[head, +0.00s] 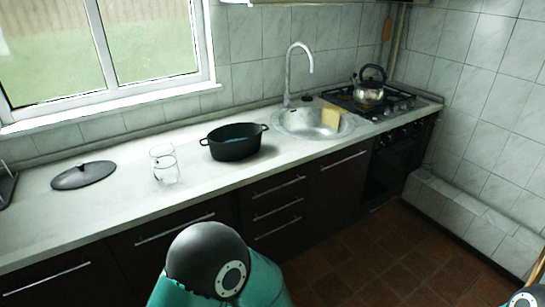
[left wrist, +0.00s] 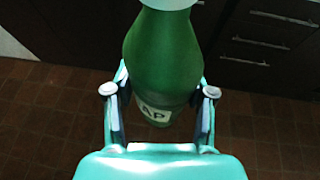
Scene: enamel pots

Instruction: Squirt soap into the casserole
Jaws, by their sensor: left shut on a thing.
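The casserole (head: 235,142) is a black oval pot with two side handles. It stands upright and open on the counter, left of the sink, with something bluish inside. In the left wrist view a green bottle (left wrist: 163,60) with a white cap (left wrist: 170,4) and a pale label sits between the fingers of my left gripper (left wrist: 160,108). The gripper is shut on it, above the floor and in front of the dark cabinets. In the head view my left arm shows at the bottom, but its gripper and the bottle are hidden. My right gripper is not in view.
A dark oval lid (head: 83,175) lies on the counter (head: 130,190) at the left. A clear glass (head: 164,165) stands between lid and casserole. The sink (head: 290,122) with its tap and a yellow sponge (head: 331,116) is to the right. A kettle (head: 369,92) stands on the stove.

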